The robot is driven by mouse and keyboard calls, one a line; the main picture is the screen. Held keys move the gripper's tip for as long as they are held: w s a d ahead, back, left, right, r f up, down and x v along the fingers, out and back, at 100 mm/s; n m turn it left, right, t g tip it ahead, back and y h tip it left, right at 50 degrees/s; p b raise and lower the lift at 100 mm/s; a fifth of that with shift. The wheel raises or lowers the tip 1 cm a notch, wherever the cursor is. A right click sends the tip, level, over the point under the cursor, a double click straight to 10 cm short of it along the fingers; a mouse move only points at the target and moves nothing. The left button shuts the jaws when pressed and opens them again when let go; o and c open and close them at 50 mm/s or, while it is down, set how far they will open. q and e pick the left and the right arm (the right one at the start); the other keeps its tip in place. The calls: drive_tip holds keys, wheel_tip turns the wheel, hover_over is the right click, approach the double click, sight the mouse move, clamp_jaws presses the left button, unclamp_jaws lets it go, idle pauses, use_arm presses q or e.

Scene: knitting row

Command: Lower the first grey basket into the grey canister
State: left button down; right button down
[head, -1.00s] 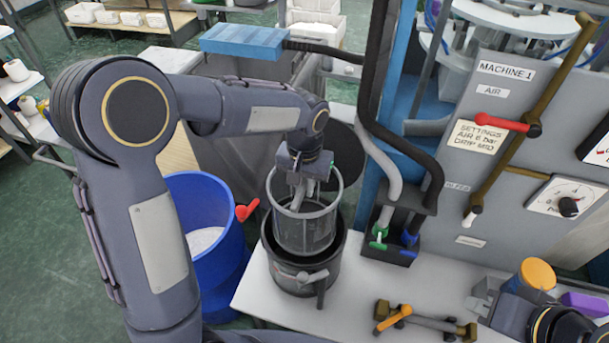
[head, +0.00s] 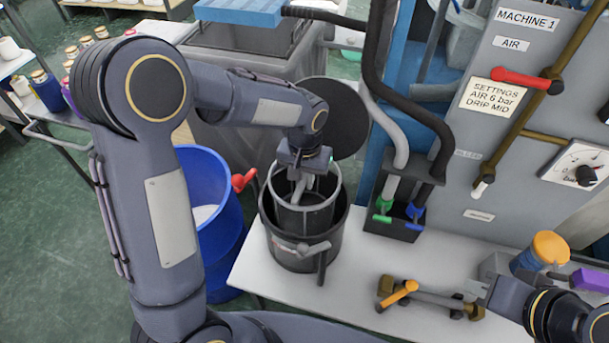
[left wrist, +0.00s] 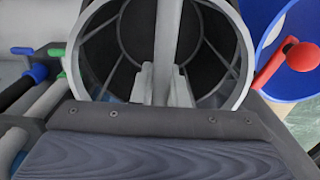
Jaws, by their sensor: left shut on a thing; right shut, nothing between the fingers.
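The grey basket (head: 312,219) is a mesh cylinder with a light rim and an upright handle. It sits largely inside the dark grey canister (head: 283,250), with its upper part above the canister rim. My left gripper (head: 298,180) is above it, shut on the basket's handle. In the left wrist view, the fingers (left wrist: 160,85) close around the grey bar (left wrist: 168,35) across the round basket opening. The basket's lower part is hidden by the canister wall. My right gripper (head: 480,292) is shut and empty at the lower right, over the table.
A black round lid (head: 334,120) stands behind the canister. A blue bin (head: 205,180) and a red-handled valve (head: 243,180) are to the left. A brass-ended fitting (head: 430,298) lies on the white table (head: 345,272). Hoses (head: 400,130) hang behind at the right.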

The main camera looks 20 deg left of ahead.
use_arm(q)
drive_tip(key=shift+f+b, duration=4.2)
drive_tip(key=shift+f, duration=1.4)
drive_tip(key=c, duration=0.7)
unclamp_jaws()
drive_tip(key=shift+c, duration=0.2)
drive_tip(key=shift+r, duration=0.1)
drive_tip(key=shift+r+p, duration=3.4)
drive_tip(key=shift+r, duration=1.05)
